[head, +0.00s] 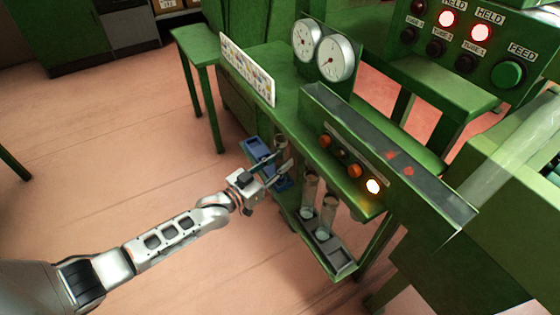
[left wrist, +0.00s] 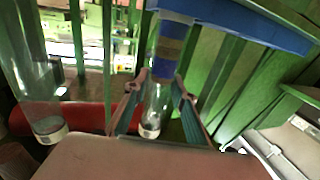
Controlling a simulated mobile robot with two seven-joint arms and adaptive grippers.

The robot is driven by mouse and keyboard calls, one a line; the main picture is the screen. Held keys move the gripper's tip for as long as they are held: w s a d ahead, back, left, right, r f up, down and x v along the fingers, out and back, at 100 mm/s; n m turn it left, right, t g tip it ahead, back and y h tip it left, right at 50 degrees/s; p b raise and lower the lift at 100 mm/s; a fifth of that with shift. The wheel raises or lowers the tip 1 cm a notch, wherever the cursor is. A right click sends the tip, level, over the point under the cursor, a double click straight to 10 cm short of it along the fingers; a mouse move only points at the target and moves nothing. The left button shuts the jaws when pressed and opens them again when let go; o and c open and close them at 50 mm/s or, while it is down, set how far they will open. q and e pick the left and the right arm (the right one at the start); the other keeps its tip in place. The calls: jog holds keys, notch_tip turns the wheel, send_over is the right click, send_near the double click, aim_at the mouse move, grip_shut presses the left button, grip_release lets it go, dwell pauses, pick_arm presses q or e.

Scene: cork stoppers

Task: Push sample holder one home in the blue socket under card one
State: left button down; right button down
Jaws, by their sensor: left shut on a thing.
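A clear glass tube, which I take as sample holder one (head: 281,145), stands in the head view at the blue socket (head: 255,147) on the green bench's low left shelf. My left gripper (head: 280,172) reaches in from the left and is shut on the tube. In the left wrist view the tube (left wrist: 152,120) lies between the two fingers (left wrist: 155,100), with a brown band near the blue socket (left wrist: 250,25). I cannot tell how deep the tube sits. A white card (head: 247,70) with small markings stands above the socket; its number is unreadable. My right gripper is out of view.
Two other glass tubes (head: 327,215) stand in a grey rack (head: 330,250) to the right of my gripper. A green panel with lamps (head: 373,186) and two gauges (head: 335,58) rise behind. Open floor (head: 120,150) lies to the left.

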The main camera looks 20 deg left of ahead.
pick_arm(q)
jog(key=c, duration=1.6)
grip_release()
